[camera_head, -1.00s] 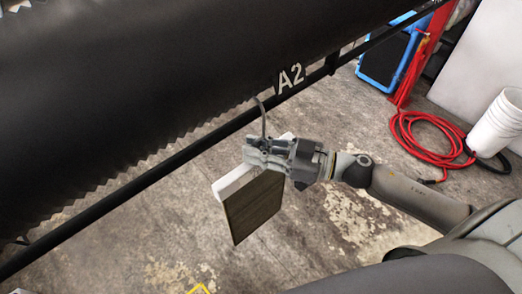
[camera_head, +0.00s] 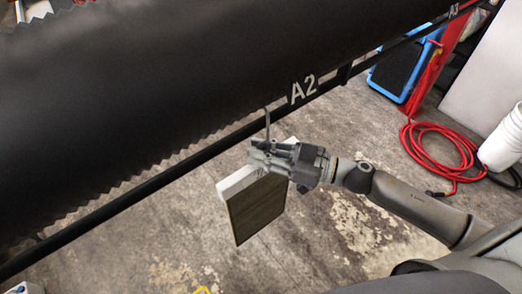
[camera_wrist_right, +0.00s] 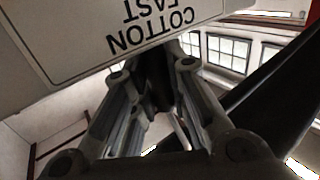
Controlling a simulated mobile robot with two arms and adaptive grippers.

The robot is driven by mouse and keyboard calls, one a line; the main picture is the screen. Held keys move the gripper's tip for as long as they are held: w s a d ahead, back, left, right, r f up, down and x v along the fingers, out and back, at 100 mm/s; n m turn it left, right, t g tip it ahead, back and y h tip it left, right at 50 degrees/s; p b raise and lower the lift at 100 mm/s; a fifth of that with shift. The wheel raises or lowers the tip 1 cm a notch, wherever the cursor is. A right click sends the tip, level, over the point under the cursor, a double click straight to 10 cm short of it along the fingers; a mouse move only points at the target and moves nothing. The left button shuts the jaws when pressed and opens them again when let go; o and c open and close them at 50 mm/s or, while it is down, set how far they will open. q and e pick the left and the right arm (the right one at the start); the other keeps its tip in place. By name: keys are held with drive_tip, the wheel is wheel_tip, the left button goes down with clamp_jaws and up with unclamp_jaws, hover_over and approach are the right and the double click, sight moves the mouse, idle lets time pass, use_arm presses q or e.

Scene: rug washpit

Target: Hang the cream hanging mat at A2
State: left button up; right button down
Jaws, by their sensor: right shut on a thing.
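My right gripper (camera_head: 268,155) is shut on the hanging mat's upper part. The mat shows a pale block edge (camera_head: 236,184) and a dark brown flat face (camera_head: 257,208), hanging slightly tilted below the gripper. A thin grey hook (camera_head: 267,122) rises from the gripper to the black rail (camera_head: 200,173); I cannot tell whether it rests on it. The white A2 label (camera_head: 303,89) is on the rail, just up and right of the hook. In the right wrist view a pale board (camera_wrist_right: 110,25) with upside-down lettering, including "COTTON", is close above the fingers. My left gripper is out of view.
A large black sheet (camera_head: 180,80) with a jagged lower edge hangs behind the rail. An A3 label (camera_head: 453,11) is farther right. A red hose (camera_head: 440,150), a white bucket (camera_head: 503,140) and a blue-framed case (camera_head: 400,72) are at right. The floor below the mat is clear.

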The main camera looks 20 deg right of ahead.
drive_tip(key=shift+f+b, duration=1)
drive_tip(key=shift+f, duration=0.85)
drive_tip(key=c, duration=1.3)
unclamp_jaws()
drive_tip(key=shift+c, duration=0.2)
drive_tip(key=shift+f, duration=0.1)
drive_tip(key=v, duration=1.2)
